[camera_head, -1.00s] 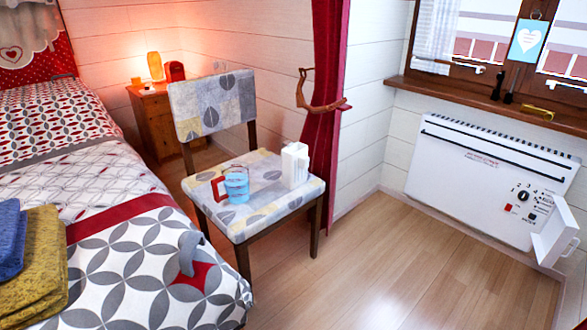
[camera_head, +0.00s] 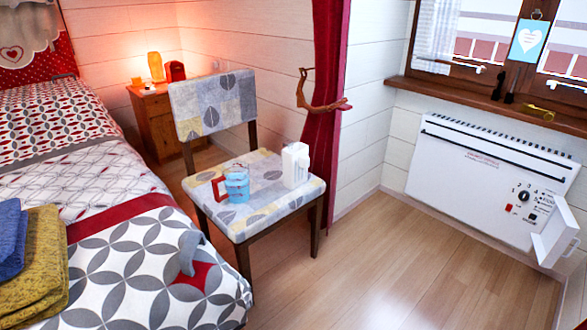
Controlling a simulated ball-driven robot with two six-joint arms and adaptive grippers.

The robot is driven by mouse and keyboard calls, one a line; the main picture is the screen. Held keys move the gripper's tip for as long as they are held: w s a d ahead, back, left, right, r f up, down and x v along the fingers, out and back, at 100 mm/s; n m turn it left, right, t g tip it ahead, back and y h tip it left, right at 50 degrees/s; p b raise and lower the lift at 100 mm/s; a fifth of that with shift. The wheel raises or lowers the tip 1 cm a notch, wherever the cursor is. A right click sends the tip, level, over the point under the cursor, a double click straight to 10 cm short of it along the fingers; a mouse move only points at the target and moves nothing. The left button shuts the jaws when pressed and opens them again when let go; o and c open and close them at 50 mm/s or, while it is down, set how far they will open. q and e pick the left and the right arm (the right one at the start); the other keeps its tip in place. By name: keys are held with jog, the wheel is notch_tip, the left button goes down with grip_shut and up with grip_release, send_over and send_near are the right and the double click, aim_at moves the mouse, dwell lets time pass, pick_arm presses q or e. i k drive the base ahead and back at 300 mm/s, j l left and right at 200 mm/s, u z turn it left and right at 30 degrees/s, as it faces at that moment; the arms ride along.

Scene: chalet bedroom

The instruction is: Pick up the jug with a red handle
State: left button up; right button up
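A blue jug (camera_head: 237,187) with a red handle (camera_head: 218,188) stands upright on the patterned seat of a chair (camera_head: 270,210). Its handle points to the left. A white box-like container (camera_head: 296,165) stands on the same seat, to the right of the jug and apart from it. Neither of my grippers is in view.
The bed (camera_head: 110,240) fills the left side, with folded blue (camera_head: 10,240) and yellow (camera_head: 40,255) towels. A small grey object (camera_head: 189,250) is at its edge. A nightstand (camera_head: 155,120) and red curtain (camera_head: 325,120) stand behind. Wooden floor (camera_head: 400,270) is clear at right.

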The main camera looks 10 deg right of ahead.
aim_at(234, 185)
jog(key=i+l+u, duration=0.1)
jog(key=u, duration=0.25)
jog(key=i+l+u, duration=0.1)
jog(key=l+u, duration=0.25)
jog(key=u, duration=0.35)
jog(key=i+l+u, duration=0.3)
jog(key=l, duration=1.05)
jog(key=l+u, duration=0.3)
jog(key=l, duration=1)
